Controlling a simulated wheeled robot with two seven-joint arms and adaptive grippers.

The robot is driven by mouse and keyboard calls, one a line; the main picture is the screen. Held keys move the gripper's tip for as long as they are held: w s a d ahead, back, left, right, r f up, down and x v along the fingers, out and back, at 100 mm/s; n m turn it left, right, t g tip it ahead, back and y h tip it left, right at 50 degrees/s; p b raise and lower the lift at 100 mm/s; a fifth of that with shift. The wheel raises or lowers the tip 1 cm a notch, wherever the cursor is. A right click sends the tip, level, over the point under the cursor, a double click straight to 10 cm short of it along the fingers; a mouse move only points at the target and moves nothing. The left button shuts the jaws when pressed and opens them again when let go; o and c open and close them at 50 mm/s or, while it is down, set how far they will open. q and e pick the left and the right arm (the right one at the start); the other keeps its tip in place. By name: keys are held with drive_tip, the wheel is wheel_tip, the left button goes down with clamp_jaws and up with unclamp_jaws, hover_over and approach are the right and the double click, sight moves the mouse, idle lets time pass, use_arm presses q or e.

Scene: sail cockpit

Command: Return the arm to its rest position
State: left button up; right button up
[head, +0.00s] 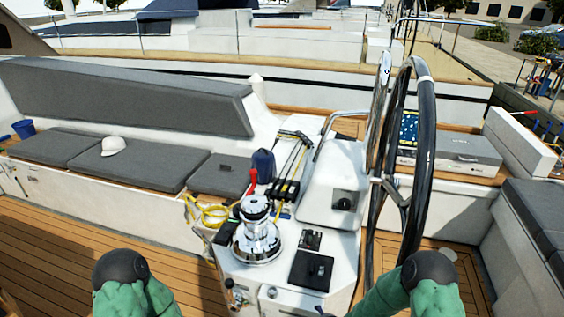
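My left arm (122,285) shows at the bottom left as green links with a dark round joint cap. My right arm (428,285) shows the same way at the bottom right, in front of the base of the steering wheel. Neither gripper's fingers can be made out, so what they hold is hidden. Both visible arm parts are low in the picture, on either side of the white cockpit console (285,275).
A chrome winch (257,235) with a red-handled tool (252,180) beside it stands on the console. A black steering wheel (425,150) rises at right. A cushioned bench (140,165) with a white cap (113,146) lies left. Teak floor (50,250) is open at lower left.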

drive_tip(key=s+a+f+m+g+y+b, duration=0.1)
drive_tip(key=s+m, duration=0.5)
drive_tip(key=s, duration=0.6)
drive_tip(key=s+a+f+m+g+y, duration=0.1)
drive_tip(key=s+a+f+m+g, duration=0.2)
drive_tip(key=s+m+g, duration=0.3)
drive_tip(key=s, duration=0.5)
drive_tip(key=shift+s+m+y+b, duration=0.3)
drive_tip(key=shift+s+y+b, duration=0.05)
drive_tip(key=shift+y+b, duration=0.05)
drive_tip(key=shift+f, duration=0.1)
